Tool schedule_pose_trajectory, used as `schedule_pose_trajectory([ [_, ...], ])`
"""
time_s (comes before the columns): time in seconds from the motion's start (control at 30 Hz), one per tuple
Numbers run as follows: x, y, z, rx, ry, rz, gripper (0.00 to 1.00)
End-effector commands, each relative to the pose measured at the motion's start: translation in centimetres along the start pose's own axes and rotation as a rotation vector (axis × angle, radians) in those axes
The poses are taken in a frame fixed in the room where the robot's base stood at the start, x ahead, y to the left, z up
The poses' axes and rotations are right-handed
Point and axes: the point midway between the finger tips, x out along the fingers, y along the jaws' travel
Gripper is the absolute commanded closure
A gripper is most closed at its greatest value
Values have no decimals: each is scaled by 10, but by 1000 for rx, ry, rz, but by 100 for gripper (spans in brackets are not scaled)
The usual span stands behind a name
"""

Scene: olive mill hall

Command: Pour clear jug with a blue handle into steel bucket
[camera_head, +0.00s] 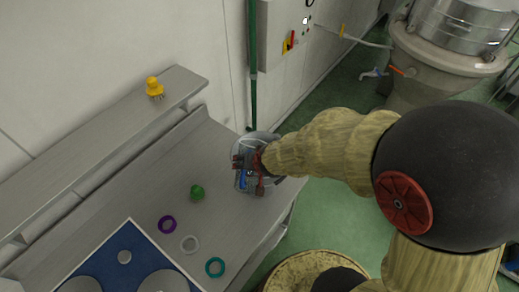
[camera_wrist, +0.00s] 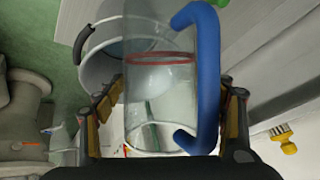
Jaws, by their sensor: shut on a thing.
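The clear jug (camera_wrist: 158,90) with its blue handle (camera_wrist: 207,75) fills the middle of the wrist view; a red ring runs around it. My gripper (camera_wrist: 167,103) is shut on the jug, one finger on each side. The steel bucket (camera_wrist: 97,65), with a dark grip on its rim, shows behind and beside the jug. In the head view my gripper (camera_head: 250,170) holds the jug at the bench's right end, and the bucket (camera_head: 262,138) is partly hidden behind it. I cannot tell the jug's exact tilt or whether anything is flowing.
On the steel bench (camera_head: 130,195) lie a green item (camera_head: 197,192), a purple ring (camera_head: 167,217), a pale ring (camera_head: 190,236) and a teal ring (camera_head: 215,260). A blue panel (camera_head: 118,248) is at its front. A yellow brush (camera_head: 154,88) stands on the shelf (camera_head: 95,125) above.

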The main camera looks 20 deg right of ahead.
Motion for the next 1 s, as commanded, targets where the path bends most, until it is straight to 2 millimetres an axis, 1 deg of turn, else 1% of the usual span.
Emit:
schedule_pose_trajectory([
  [0.03,-5,-2,-1,-6,10,2,85],
  [0.47,-9,-6,10,-59,156,26,85],
  [0.73,-12,-9,18,-106,287,46,85],
  [1.0,-29,-16,16,-160,434,68,85],
])
